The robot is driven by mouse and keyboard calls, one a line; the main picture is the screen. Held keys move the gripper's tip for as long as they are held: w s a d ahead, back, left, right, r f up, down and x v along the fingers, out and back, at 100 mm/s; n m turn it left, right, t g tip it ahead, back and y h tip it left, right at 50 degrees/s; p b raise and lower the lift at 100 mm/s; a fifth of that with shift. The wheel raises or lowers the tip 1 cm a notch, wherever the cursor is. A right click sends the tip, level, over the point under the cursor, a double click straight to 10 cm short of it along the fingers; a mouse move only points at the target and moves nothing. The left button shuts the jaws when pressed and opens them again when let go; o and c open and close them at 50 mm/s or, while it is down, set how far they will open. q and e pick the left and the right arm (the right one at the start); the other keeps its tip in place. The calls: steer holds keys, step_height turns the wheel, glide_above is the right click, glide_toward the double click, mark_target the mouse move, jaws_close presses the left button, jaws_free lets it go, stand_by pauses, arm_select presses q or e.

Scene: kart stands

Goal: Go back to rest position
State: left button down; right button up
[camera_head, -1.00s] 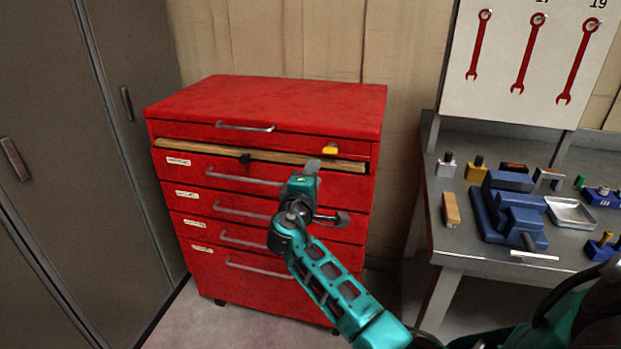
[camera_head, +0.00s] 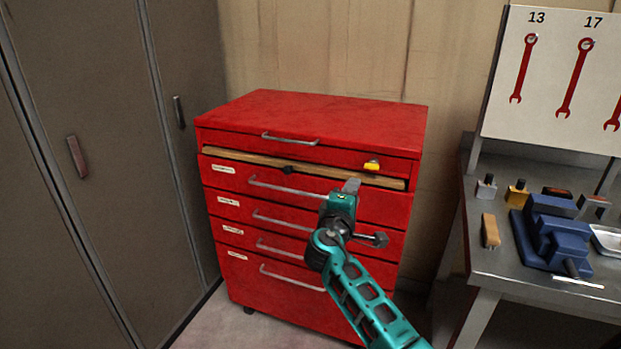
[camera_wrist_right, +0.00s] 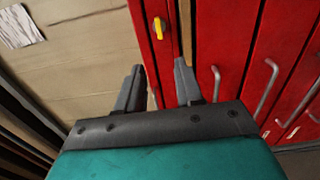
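My right gripper (camera_head: 352,187) is in front of the red drawer cabinet (camera_head: 320,108), near the right part of its upper drawers. In the right wrist view my right gripper (camera_wrist_right: 160,86) has its two fingers apart with nothing between them. The cabinet's red fronts and handles lie beyond the fingers, as does a wooden surface (camera_wrist_right: 85,60). In the head view a wooden strip (camera_head: 300,168) shows below the top drawer, with a yellow piece (camera_head: 372,165) at its right. My left gripper is not in view.
Grey lockers (camera_head: 90,230) stand at the left. At the right a metal workbench (camera_head: 530,290) carries a blue vise (camera_head: 552,235), a wooden-handled brush-like block (camera_head: 490,231) and small bottles. A white board (camera_head: 545,100) with red wrench outlines stands above it. Some floor is clear before the cabinet.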

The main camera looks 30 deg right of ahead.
steer(key=s+a+f+y, duration=0.4)
steer(key=s+a+f, duration=0.1)
steer(key=f, duration=0.4)
steer(key=s+a+f+y, duration=0.5)
steer(key=f, duration=0.4)
steer(key=s+a+f+m+y, duration=0.2)
steer(key=s+a, duration=0.3)
steer(key=s, duration=0.3)
steer(key=s+a+f+m+g+y, duration=0.1)
steer(key=s+a+f+m+y, duration=0.1)
steer(key=s+a, duration=0.4)
steer(key=s+m+y, duration=0.1)
steer(key=s+y, duration=0.1)
steer(key=s, duration=0.1)
steer(key=shift+s+f+m, duration=0.2)
steer(key=shift+f+m, duration=0.1)
steer(key=shift+m, duration=0.1)
